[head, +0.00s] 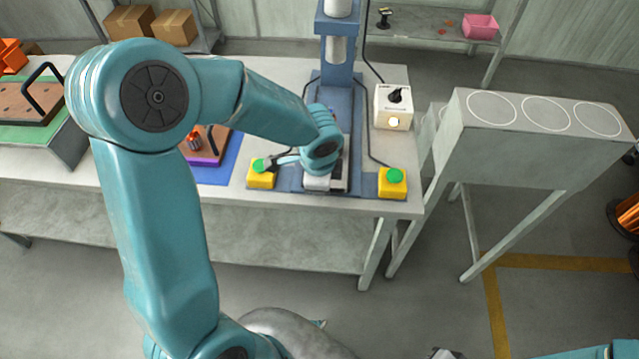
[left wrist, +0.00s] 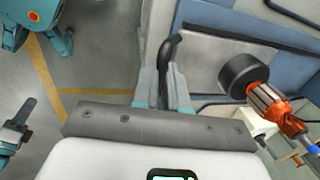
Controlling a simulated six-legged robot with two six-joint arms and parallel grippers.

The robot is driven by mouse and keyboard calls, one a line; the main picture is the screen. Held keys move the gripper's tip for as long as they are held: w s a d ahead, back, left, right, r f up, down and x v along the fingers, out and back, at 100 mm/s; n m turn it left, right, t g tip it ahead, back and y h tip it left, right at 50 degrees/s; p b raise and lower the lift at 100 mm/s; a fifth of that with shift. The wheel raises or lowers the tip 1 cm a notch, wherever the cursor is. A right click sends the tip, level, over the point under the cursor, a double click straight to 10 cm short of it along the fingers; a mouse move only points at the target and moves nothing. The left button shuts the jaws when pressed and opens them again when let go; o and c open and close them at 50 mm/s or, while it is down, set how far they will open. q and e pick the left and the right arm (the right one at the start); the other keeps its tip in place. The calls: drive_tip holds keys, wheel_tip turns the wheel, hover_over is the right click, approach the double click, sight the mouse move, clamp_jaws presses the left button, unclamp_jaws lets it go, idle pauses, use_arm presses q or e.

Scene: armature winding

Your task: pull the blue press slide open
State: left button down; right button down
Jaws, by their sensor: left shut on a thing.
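The blue press (head: 338,60) stands on the table in the head view, its base partly hidden by my left wrist. In the left wrist view, my left gripper (left wrist: 163,92) is shut on the black handle (left wrist: 168,52), with a finger on either side. The handle is at the near edge of the grey slide plate (left wrist: 215,50). How far the slide stands open is unclear. At that view's left edge, a dark gripper (left wrist: 14,135), seemingly my right one, is partly cut off.
Yellow boxes with green buttons flank the press at left (head: 261,177) and right (head: 393,183). A white switch box (head: 393,108) stands behind right. A side stand with white circles (head: 545,112) is on the right. The floor before the table is clear.

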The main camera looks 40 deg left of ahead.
use_arm(q)
drive_tip(key=c, duration=1.2)
unclamp_jaws()
drive_tip(key=shift+a, duration=0.1)
drive_tip(key=shift+o, duration=0.2)
wheel_tip(320, 180, up, 16)
drive_tip(key=s+d+p, duration=0.1)
drive_tip(key=s, duration=0.1)
drive_tip(key=shift+s+d+p, duration=0.3)
drive_tip(key=shift+d, duration=0.05)
drive_tip(key=d+f+n+g+h, duration=0.1)
drive_tip(key=d+f+n, duration=0.15)
drive_tip(key=f, duration=0.45)
drive_tip(key=s+d+f+n+h, duration=0.1)
drive_tip(key=d+f+h, duration=0.1)
drive_tip(key=d+f, duration=0.35)
drive_tip(key=d+f+n+g+h, duration=0.1)
drive_tip(key=d+f+n, duration=0.1)
drive_tip(key=f, duration=0.7)
drive_tip(key=s+d+f+n+h, duration=0.1)
drive_tip(key=s+d+f+n, duration=0.3)
drive_tip(key=s+f+n, duration=0.4)
wheel_tip(320, 180, down, 5)
drive_tip(key=shift+s+f+t, duration=0.1)
drive_tip(key=shift+s+t, duration=0.2)
drive_tip(key=shift+s, duration=0.75)
